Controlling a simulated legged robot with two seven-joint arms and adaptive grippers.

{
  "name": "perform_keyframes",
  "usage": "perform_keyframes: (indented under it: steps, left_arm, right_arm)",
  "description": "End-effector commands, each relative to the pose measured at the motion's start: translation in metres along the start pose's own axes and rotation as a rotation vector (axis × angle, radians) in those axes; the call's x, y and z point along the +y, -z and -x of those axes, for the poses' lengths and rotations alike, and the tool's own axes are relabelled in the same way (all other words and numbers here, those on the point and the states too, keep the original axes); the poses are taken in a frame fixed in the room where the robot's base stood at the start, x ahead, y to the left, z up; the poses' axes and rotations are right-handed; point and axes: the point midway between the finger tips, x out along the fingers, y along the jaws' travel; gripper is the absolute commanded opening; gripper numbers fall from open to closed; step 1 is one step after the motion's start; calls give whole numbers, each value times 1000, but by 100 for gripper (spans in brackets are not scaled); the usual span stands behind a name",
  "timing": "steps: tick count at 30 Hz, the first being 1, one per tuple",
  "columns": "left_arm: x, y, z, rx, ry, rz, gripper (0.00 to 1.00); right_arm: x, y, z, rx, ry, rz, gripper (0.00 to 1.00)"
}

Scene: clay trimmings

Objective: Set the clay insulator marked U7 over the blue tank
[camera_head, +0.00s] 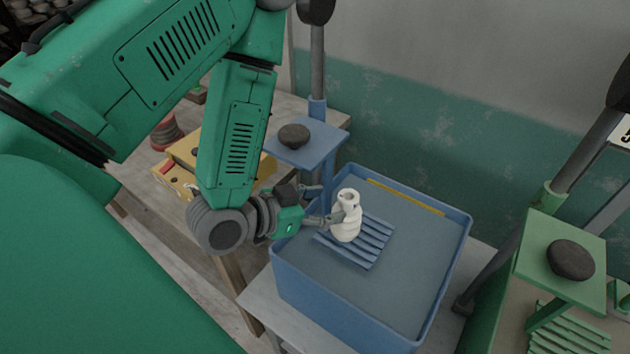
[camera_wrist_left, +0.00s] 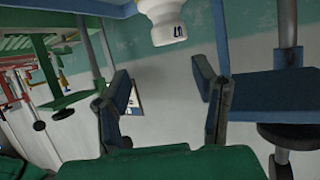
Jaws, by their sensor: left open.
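The white clay insulator (camera_head: 347,218) stands upright on the blue slatted rack (camera_head: 372,250) over the blue tank (camera_head: 420,318). In the left wrist view the insulator (camera_wrist_left: 163,20) is at the top, with a small dark mark on its side; I cannot read the mark clearly. My left gripper (camera_head: 328,203) is open beside the insulator, on its left. In the left wrist view the gripper (camera_wrist_left: 162,72) has its fingers spread and nothing between them, with the insulator just beyond the tips. My right gripper is not in view.
A blue platform (camera_head: 310,151) with a dark lump (camera_head: 293,136) stands close behind my left gripper. A green platform (camera_head: 560,236) with another dark lump (camera_head: 570,260) stands at the right. A yellow box (camera_head: 186,150) is on the wooden table at the left. The tank's right part is clear.

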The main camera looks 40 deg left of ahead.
Motion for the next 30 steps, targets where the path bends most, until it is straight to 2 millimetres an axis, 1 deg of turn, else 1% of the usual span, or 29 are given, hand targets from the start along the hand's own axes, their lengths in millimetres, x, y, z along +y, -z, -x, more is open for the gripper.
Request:
perform_keyframes:
  steps: [4, 5, 7, 8, 11, 12, 14, 15, 18, 21, 23, 25, 30]
  left_arm:
    - [0, -2, 1, -9, 0, 0, 54]
    - [1, -6, 0, -24, -1, 2, 54]
    - [5, -26, 0, -104, -4, 11, 54]
    - [7, -39, 0, -158, -4, 20, 54]
    - [16, -95, 9, -401, 10, 62, 54]
    - [20, -119, 17, -508, 22, 85, 54]
    - [26, -151, 32, -662, 48, 122, 54]
    - [30, -170, 44, -758, 67, 146, 54]
    - [38, -203, 71, -949, 115, 201, 54]
    - [44, -220, 91, -1064, 148, 238, 54]
    - [45, -225, 97, -1097, 159, 250, 54]
    - [46, -227, 100, -1112, 164, 256, 54]
    - [45, -226, 99, -1110, 163, 256, 54]
  right_arm:
    - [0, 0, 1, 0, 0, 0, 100]
    - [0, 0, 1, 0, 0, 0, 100]
    - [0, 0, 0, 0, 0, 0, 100]
    - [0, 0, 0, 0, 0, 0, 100]
    - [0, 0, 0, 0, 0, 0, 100]
    - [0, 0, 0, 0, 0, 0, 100]
    - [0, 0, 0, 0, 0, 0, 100]
    - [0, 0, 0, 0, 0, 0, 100]
    - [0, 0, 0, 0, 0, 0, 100]
    - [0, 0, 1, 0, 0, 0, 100]
    - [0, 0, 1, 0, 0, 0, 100]
    - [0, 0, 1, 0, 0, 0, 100]
    - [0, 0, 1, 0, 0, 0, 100]
